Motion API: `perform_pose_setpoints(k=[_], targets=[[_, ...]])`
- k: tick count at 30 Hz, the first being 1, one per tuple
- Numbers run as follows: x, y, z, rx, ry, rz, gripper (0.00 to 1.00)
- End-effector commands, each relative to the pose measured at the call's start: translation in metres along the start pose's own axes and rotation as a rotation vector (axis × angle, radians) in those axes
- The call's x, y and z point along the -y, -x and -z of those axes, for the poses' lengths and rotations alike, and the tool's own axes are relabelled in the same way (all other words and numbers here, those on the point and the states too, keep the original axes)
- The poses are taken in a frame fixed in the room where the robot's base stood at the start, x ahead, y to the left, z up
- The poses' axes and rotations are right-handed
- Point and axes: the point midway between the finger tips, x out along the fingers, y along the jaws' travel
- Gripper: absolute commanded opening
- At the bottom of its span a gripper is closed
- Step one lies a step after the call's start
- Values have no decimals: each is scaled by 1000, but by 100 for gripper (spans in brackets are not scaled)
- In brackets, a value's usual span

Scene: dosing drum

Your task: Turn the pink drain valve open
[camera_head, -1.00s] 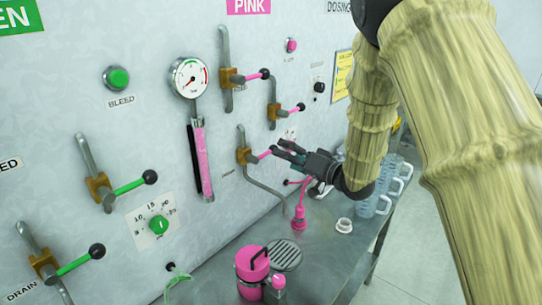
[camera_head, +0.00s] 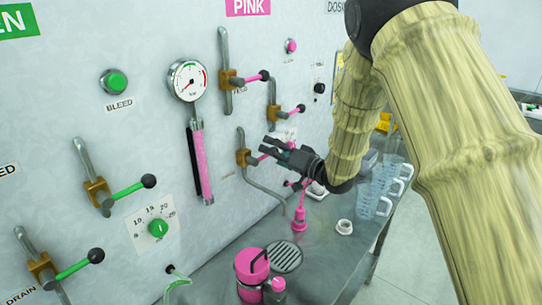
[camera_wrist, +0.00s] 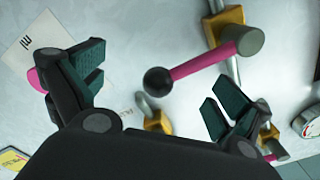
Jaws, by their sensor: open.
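The pink drain valve (camera_head: 243,157) is the lowest pink-handled valve on the wall panel, with a brass body and a pipe bending down to the bench. Its label is too small to read. Its pink lever sticks out to the right, partly hidden behind my gripper (camera_head: 266,147). In the wrist view, a pink lever (camera_wrist: 200,62) with a black ball knob (camera_wrist: 158,80) runs from a brass body at the upper right. My gripper (camera_wrist: 158,88) is open, with its fingers apart on either side of the knob; I see no contact.
Two other pink-handled valves (camera_head: 230,78) (camera_head: 273,112) sit close above on the panel. Below are a pink nozzle (camera_head: 299,219), a white cup (camera_head: 345,227) and a pink canister (camera_head: 250,283) on the bench. Clear jugs (camera_head: 380,195) stand to the right.

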Motion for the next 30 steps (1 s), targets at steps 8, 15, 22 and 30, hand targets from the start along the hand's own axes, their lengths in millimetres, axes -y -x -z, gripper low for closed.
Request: perform_pose_setpoints(k=[8, 15, 22, 30], targets=[[1, 0, 0, 0, -1, 0, 100], [9, 0, 1, 0, 0, -1, 100], [13, 0, 2, 0, 0, 0, 100], [24, 0, 11, 0, 0, 0, 100]])
